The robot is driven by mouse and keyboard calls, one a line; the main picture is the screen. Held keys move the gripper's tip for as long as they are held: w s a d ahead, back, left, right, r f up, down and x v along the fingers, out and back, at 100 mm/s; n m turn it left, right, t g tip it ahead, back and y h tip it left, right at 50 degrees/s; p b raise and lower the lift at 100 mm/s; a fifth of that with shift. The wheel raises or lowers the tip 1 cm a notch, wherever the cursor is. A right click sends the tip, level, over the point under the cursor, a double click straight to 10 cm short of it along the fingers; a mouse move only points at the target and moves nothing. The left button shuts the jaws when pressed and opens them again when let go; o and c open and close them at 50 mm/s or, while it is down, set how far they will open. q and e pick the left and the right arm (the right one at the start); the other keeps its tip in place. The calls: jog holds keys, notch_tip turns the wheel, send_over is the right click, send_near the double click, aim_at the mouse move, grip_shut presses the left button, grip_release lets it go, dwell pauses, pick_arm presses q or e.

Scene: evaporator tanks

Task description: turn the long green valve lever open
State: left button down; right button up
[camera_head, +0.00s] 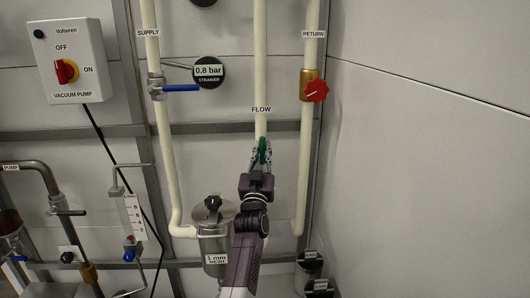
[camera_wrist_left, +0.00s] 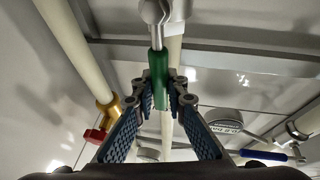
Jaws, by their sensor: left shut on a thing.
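The long green valve lever (camera_head: 263,146) is on the white FLOW pipe (camera_head: 261,60), below the FLOW label. It appears as an upright green strip, and its lower part is hidden by my gripper. My left gripper (camera_head: 262,157) comes up from below and is shut on the lever. In the left wrist view, the green grip (camera_wrist_left: 158,68) sits between the two blue-padded fingers (camera_wrist_left: 162,86). A metal stem joins it to a grey valve body (camera_wrist_left: 158,10). I cannot tell the lever's exact angle to the pipe. My right gripper is not in view.
A blue-handled valve (camera_head: 181,88) is on the SUPPLY pipe, and a red knob (camera_head: 314,90) on the RETURN pipe. A round gauge (camera_head: 209,72) reads 0.8 bar. A mesh strainer (camera_head: 214,245) stands left of my arm. The wall at right is bare.

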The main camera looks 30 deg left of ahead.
pick_arm(q)
jog(key=shift+f, duration=0.1)
dwell(0.3)
jog(key=c, duration=1.9)
grip_release()
jog(key=shift+s+a, duration=0.1)
jog(key=v, duration=1.2)
